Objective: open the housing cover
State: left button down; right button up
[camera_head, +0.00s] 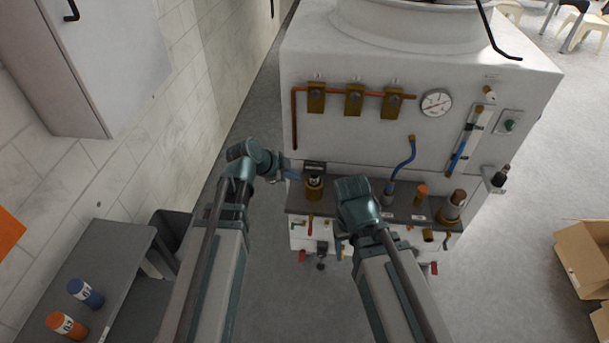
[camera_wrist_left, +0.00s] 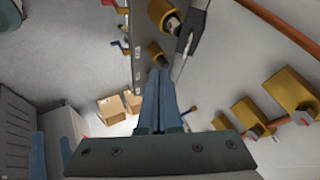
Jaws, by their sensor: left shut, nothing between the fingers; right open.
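A brass cylindrical housing (camera_head: 314,190) stands on the dark shelf of the white machine, with a dark part (camera_head: 314,167) at its top and back. I cannot tell whether this dark part is the cover or whether it is open. My left gripper (camera_head: 291,175) is shut and empty just left of the housing. In the left wrist view its fingers (camera_wrist_left: 160,92) are together, pointing toward a dark piece with a pale edge (camera_wrist_left: 188,35) beside brass fittings (camera_wrist_left: 164,17). My right gripper (camera_head: 340,243) is open, low at the shelf's front; its fingertips are partly hidden.
The white machine (camera_head: 350,62) carries brass valves on a copper pipe (camera_head: 340,92) and a gauge (camera_head: 436,102). A blue hose (camera_head: 405,160) and other brass fittings stand right of the housing. Red-handled valves (camera_head: 303,256) sit below. Cardboard boxes (camera_head: 585,255) lie at right.

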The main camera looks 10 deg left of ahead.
pick_arm(q)
jog(key=w+d+f+b, duration=0.4)
jog(key=w+f+b, duration=0.2)
jog(key=w, duration=0.3)
jog(key=shift+f+b, duration=0.35)
jog(key=shift+f, duration=0.1)
notch_tip(320, 180, up, 3)
jog(key=n+g+p, duration=0.1)
jog(key=g+p, duration=0.4)
jog(key=p, duration=0.1)
send_over(312, 163)
jog(key=shift+r, duration=0.2)
jog(key=shift+w+r+g+p, duration=0.1)
jog(key=shift+w+g+p, duration=0.25)
jog(key=shift+w, duration=0.25)
jog(key=shift+w+r, duration=0.1)
jog(key=shift+w, duration=1.2)
